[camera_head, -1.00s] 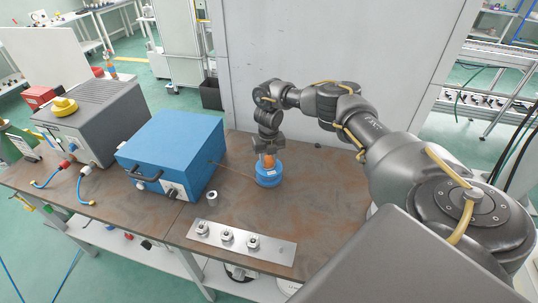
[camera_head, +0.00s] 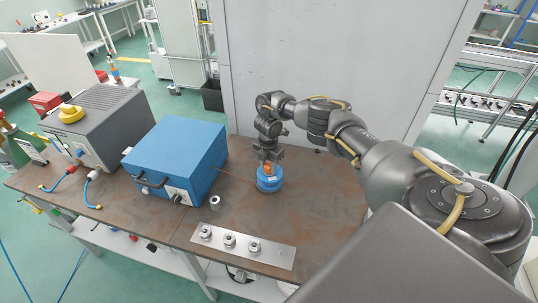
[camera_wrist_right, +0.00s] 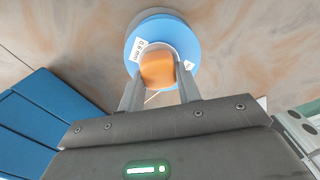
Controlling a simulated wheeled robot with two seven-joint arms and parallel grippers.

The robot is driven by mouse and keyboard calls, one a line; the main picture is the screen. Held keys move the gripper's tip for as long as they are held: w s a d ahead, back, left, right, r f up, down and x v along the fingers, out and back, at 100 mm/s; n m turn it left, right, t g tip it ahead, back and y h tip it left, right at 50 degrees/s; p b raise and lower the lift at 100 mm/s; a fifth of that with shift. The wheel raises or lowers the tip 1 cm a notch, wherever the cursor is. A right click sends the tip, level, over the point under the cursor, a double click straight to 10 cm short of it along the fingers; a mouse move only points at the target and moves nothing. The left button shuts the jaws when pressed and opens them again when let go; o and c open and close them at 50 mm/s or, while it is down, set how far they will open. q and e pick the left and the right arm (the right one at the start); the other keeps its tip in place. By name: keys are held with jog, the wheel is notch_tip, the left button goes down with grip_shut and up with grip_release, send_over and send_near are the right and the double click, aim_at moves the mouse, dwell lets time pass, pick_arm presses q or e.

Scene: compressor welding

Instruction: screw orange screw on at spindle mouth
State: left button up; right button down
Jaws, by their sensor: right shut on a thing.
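The orange screw (camera_head: 267,169) sits at the top middle of a blue spool (camera_head: 270,184) on the brown table. In the right wrist view the orange screw (camera_wrist_right: 157,70) is between the two fingers of my right gripper (camera_wrist_right: 159,76), over the blue spool (camera_wrist_right: 133,45) with its white "mm" label. My right gripper (camera_head: 268,158) is shut on the screw from above. The spindle mouth is hidden beneath the screw, so I cannot tell how deep the screw sits. My left gripper is not in view.
A blue box (camera_head: 176,158) stands left of the spool, with a thin wire between them. A grey machine (camera_head: 95,125) stands further left. A metal plate (camera_head: 270,254) with several nut-like fittings and a small metal cylinder (camera_head: 215,202) lie in front. Bare table is right of the spool.

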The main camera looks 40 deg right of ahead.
jog(key=shift+f+m, duration=0.1)
jog(key=shift+m, duration=1.4)
jog(key=c, duration=1.3)
grip_release()
jog(key=o, duration=0.4)
jog(key=shift+w, duration=0.1)
